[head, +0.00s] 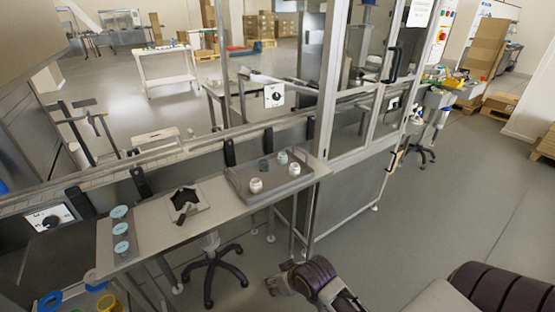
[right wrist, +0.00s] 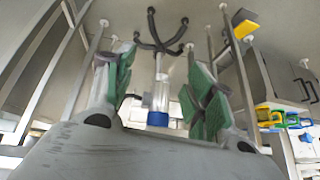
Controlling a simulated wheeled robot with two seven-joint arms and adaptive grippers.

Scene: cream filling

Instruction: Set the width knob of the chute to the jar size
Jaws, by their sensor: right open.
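A black knob (head: 50,221) sits on a white dial panel at the far left, beside the conveyor. Another black knob (head: 275,97) is on a white panel behind the conveyor, near the middle. I cannot tell from the labels which is the width knob. Small white jars (head: 255,185) stand on a grey tray (head: 245,193), with a dark one near them. My right gripper (right wrist: 162,88) is open and empty, with green pads on its fingers, and apart from the knobs and jars. In the head view, my right arm is low at the bottom. My left gripper is not seen.
The bench (head: 160,233) also bears a plate with light blue discs (head: 121,230) and a dark star-shaped cutout (head: 184,200). A wheeled stool (head: 213,268) stands under it. A framed glass enclosure (head: 352,150) is to the right. Open floor (head: 440,205) lies right of it.

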